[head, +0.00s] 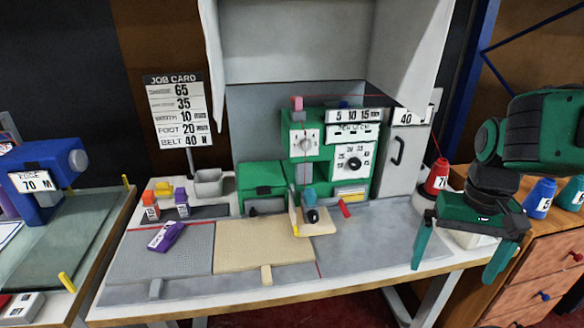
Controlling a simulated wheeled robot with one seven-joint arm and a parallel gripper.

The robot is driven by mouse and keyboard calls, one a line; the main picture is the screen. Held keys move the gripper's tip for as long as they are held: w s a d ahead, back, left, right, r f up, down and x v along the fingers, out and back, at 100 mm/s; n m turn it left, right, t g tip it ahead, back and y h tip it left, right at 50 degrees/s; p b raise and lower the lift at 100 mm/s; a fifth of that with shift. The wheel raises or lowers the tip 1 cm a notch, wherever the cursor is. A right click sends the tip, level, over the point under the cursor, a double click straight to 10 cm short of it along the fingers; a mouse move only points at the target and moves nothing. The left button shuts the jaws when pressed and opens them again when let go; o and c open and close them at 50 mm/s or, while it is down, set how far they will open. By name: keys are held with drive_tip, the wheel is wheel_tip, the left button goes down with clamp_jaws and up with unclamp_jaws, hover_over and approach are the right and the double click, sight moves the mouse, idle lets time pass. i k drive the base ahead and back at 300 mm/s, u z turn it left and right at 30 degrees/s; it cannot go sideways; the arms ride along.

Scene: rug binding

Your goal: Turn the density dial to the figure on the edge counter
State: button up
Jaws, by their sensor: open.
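A green machine (300,170) stands at the back of the workbench. Its right face has a round dial with a black knob (353,164) on a white plate with figures around it. A smaller white dial (306,144) sits on its left column. I cannot read which is the density dial. A strip on top reads 5 10 15 (355,115). A plate reading 40 (407,116) is at the top of the grey cabinet; I cannot tell which display is the edge counter. My gripper (454,268) is open and empty at the bench's right front, pointing down, apart from the dials.
A job card (177,110) stands at the back left. A beige mat (262,246), purple tool (166,236) and small boxes (150,206) lie on the bench. A red cone spool (437,177) stands right of the grey cabinet (403,160). A grey hood (295,40) hangs above the machine.

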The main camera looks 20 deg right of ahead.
sight(355, 163)
drive_tip(key=z, duration=2.3)
drive_tip(key=k, duration=0.75)
drive_tip(key=u, duration=1.4)
